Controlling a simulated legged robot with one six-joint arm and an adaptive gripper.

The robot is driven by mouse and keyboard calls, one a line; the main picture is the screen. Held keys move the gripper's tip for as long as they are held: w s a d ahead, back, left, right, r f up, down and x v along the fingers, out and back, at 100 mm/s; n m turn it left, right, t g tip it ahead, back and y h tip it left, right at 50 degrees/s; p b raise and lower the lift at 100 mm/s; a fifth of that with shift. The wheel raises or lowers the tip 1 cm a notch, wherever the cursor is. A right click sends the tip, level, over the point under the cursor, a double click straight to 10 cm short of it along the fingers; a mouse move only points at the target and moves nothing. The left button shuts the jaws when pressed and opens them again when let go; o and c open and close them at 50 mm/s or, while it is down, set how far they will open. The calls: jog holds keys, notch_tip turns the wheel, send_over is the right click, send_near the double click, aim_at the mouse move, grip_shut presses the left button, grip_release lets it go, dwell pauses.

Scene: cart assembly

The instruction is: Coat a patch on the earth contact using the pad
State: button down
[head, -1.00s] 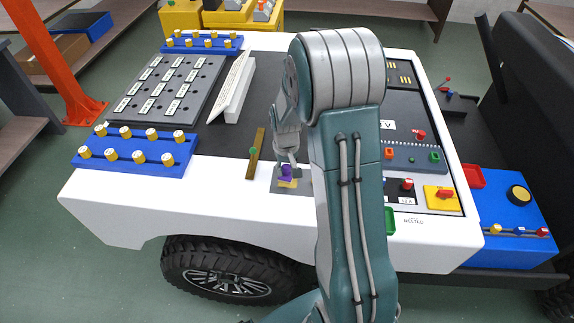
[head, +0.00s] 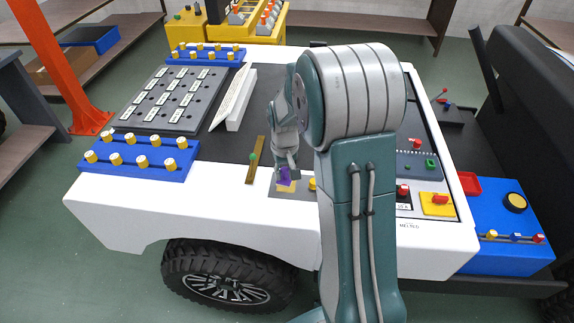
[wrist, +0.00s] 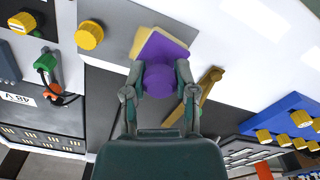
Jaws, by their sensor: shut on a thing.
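My gripper (wrist: 160,97) is shut on the round grip of a purple pad (wrist: 165,55). In the head view the purple pad (head: 285,175) is at the fingertips, low over the cart's near edge. A pale yellow square (head: 286,188) shows under the pad; it also peeks out at the pad's upper left in the wrist view (wrist: 142,40). I cannot tell whether it belongs to the pad or lies beneath it. A brass bar (head: 249,172) with a green knob, perhaps the earth contact, lies left of my gripper. In the wrist view the bar (wrist: 209,85) is right of the pad, apart from it.
A yellow knob (wrist: 89,35) is close to the pad. A blue rack (head: 137,160) with several yellow-topped pegs stands at the left. A white wedge-shaped sign (head: 236,105) stands behind the bar. Bare white deck (head: 225,205) lies in front.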

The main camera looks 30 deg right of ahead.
jog(key=shift+a+r, duration=0.2)
jog(key=shift+r, duration=1.15)
